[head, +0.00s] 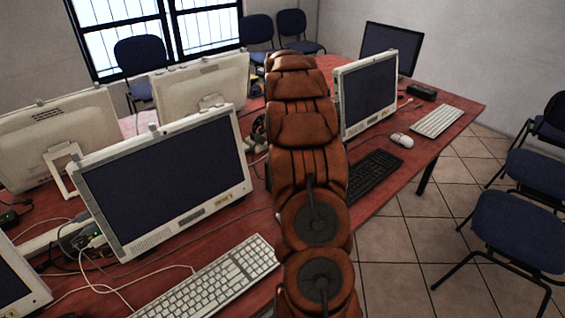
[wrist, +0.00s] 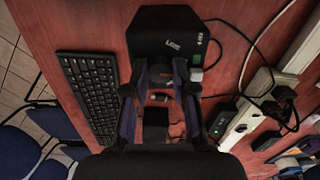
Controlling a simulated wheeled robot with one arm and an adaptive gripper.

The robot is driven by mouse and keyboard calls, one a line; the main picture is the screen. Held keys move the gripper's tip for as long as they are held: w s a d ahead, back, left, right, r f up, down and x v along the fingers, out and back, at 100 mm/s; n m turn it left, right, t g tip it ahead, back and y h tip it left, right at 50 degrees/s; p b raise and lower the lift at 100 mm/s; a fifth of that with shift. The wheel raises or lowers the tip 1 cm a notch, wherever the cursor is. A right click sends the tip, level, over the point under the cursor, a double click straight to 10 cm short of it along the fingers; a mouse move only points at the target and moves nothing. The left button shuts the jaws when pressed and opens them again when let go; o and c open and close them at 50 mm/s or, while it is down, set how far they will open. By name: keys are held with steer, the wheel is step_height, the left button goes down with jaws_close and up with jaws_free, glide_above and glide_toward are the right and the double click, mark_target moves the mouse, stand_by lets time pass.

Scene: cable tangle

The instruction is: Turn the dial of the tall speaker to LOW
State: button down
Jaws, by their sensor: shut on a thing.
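In the wrist view, a black speaker (wrist: 174,24) stands at the top middle. It has a light label (wrist: 172,44) that seems to read LOW and a second small label (wrist: 200,42) to its right, too small to read. My gripper (wrist: 160,72) reaches to the speaker's near edge, with a dark finger on each side. It is shut on the dial, which is mostly hidden between the fingertips, so its pointer cannot be read. In the head view my arm covers the speaker and the gripper.
In the wrist view, a black keyboard (wrist: 91,88) lies left of my gripper. A white power strip (wrist: 250,112) with plugs and cables lies to the right. In the head view, monitors (head: 165,180) flank my arm on the red table (head: 455,112).

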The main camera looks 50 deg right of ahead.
steer(key=n+b, duration=0.3)
steer(key=n, duration=0.3)
steer(key=shift+f, duration=0.1)
steer(key=n, duration=0.3)
steer(key=shift+n+b, duration=0.4)
steer(key=shift+n, duration=1.8)
steer(key=c, duration=0.9)
jaws_free()
steer(key=shift+r, duration=0.2)
steer(key=shift+r, duration=5.95)
